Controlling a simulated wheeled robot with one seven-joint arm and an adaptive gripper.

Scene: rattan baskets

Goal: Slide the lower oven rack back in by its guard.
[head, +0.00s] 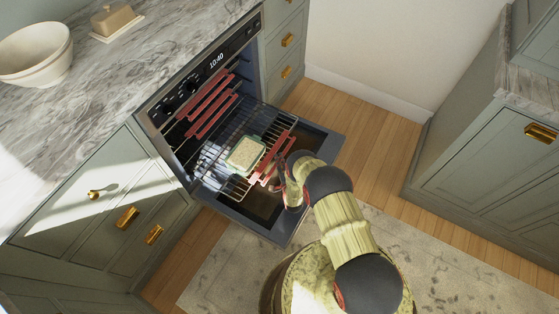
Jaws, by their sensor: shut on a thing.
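The lower oven rack (228,180) is pulled out of the oven over the open oven door (318,148). A red guard (262,171) runs along its front edge. A light green dish (245,154) with pale contents sits on this rack. My gripper (283,170) is at the middle of the front edge, shut on the red guard. Its fingertips are small and partly hidden by my arm. Higher racks with red guards (209,95) are inside the oven.
The oven control panel (217,60) shows a clock. Cabinets with brass handles (127,217) flank the oven. A white bowl (35,52) and a butter dish (114,19) stand on the marble counter. Wooden floor (372,135) is clear to the right.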

